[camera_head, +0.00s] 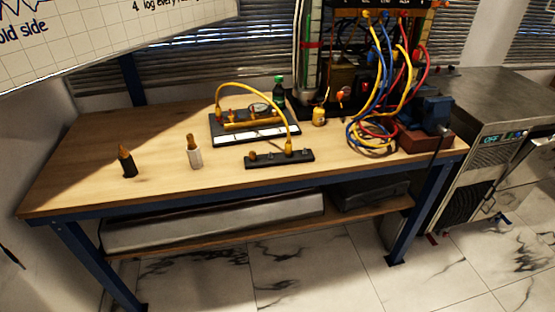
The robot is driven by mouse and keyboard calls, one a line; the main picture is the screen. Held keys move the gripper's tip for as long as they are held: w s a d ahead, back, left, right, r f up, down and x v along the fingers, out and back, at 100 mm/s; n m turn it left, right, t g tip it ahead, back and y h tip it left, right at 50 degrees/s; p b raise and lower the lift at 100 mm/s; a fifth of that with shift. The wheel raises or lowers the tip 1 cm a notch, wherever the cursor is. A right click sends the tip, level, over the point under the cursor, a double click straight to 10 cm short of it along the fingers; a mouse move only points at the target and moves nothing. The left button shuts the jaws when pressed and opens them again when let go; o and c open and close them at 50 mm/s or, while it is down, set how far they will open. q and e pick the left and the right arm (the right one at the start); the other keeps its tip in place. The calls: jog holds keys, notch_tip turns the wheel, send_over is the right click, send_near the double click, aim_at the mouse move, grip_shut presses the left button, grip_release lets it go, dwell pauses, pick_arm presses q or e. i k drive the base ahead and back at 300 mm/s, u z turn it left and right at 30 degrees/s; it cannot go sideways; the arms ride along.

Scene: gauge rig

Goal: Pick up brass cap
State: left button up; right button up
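No part is plainly recognisable as the brass cap, but several brass-coloured pieces show. A black holder with a brass-coloured tip (128,164) stands upright at the left of the wooden bench. A white holder with a brass-coloured tip (194,155) stands to its right. A black strip (279,159) near the front edge carries a small brass-coloured knob (253,155) at its left end and a yellow hose fitting (289,147). Neither of my grippers is in view.
The wooden bench (85,170) is clear at its left. Behind the strip is a dark plate (230,138) with a brass-coloured tube and yellow hose. A green-capped bottle (279,90), a yellow weight-like piece (319,116) and tangled cables (372,130) stand right. A metal cabinet (480,110) adjoins.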

aim_at(252, 154)
jog(key=z, duration=1.05)
jog(key=i, duration=0.9)
jog(key=u, duration=1.6)
